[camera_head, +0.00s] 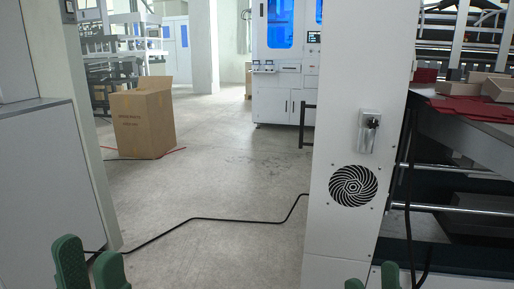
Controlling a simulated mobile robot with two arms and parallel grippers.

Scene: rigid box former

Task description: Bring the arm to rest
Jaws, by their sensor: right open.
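My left gripper (90,263) shows at the bottom left edge as two green fingers. Their tips stand apart with nothing seen between them, so it looks open and empty. My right gripper (372,278) shows at the bottom edge, right of centre, with only its green fingertips in view. They are apart and empty, in front of the white machine column. Both arms behind the fingers are out of the picture.
A white machine column (360,90) with a round fan vent stands close on the right. Red sheets and brown boxes (474,84) lie on the machine beside it. A cardboard box (143,123) stands on the floor. A black cable (215,219) crosses the otherwise open floor. A grey cabinet (50,190) stands left.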

